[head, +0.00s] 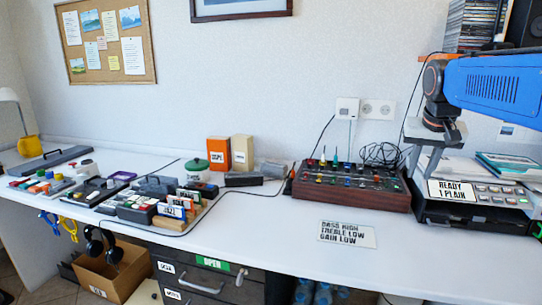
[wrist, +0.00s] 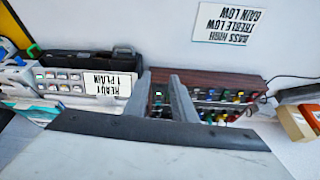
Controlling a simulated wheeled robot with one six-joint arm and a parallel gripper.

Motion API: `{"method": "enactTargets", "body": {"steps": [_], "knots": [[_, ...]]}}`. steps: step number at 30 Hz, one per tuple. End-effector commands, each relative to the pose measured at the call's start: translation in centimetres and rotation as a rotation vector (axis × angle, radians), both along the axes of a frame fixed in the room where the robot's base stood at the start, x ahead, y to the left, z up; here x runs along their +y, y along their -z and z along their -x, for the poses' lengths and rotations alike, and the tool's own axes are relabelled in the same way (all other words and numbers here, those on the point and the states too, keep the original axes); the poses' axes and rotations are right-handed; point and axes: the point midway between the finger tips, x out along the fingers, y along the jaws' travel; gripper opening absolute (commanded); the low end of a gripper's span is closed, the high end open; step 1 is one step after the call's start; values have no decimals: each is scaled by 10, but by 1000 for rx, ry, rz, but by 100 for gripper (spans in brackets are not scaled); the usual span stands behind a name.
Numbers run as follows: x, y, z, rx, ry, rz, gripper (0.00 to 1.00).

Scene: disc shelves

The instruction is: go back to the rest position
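My gripper (head: 424,165) hangs from the blue arm at the right of the head view, in front of the wall and over the left end of the printer-like machine. In the wrist view its two grey fingers (wrist: 164,92) stand apart with nothing seen between them, so it is open and empty. Behind the fingers the wrist view shows the machine (wrist: 60,77) with its "READY 1 PLAIN" label and the brown mixer box with coloured knobs (wrist: 220,97), upside down. The machine (head: 480,218) and the mixer (head: 350,190) also stand on the table in the head view.
A card (head: 347,234) reading bass high, treble low, gain low lies on the white table (head: 270,225). Orange and cream boxes (head: 218,153), a green-lidded jar (head: 196,170) and small trays stand to the left. A cardboard box (head: 112,275) is on the floor.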

Motion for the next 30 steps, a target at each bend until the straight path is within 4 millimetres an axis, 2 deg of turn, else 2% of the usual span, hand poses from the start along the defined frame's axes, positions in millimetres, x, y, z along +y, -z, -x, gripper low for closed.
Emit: {"method": "enactTargets", "body": {"steps": [8, 15, 21, 25, 30], "knots": [[45, 49, 87, -5, -124, 1, 24], [76, 108, 163, -10, -232, 3, 24], [94, 162, 220, -15, -315, 4, 24], [101, 188, 244, -17, -353, 5, 24], [104, 204, 258, -18, -374, 6, 24]]}}
